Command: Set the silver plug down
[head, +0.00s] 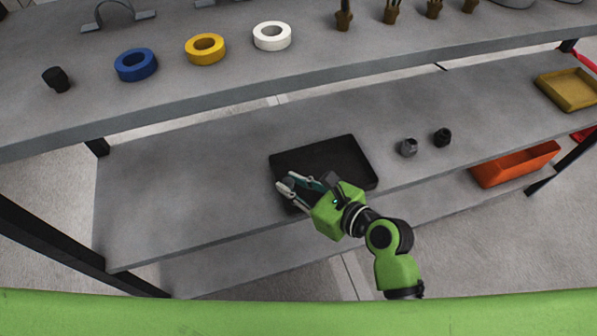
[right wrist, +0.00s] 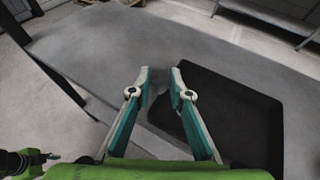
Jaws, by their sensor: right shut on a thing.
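My right gripper (head: 284,183) reaches over the left edge of the black tray (head: 275,159) on the lower shelf. Its fingers are shut on a small grey piece, taken to be the silver plug (right wrist: 160,79), which shows between the fingertips in the right wrist view. The fingers hide most of it, and its height above the surface is hard to tell. In that view the tray (right wrist: 240,100) lies just right of the fingertips. A similar grey plug (head: 408,148) stands on the shelf right of the tray.
A black plug (head: 442,137) stands beside the grey one. An orange bin (head: 515,165) and a yellow tray (head: 567,90) are at the right. The upper shelf holds blue (head: 136,65), yellow (head: 205,49) and white (head: 272,36) tape rolls. The lower shelf's left part is clear.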

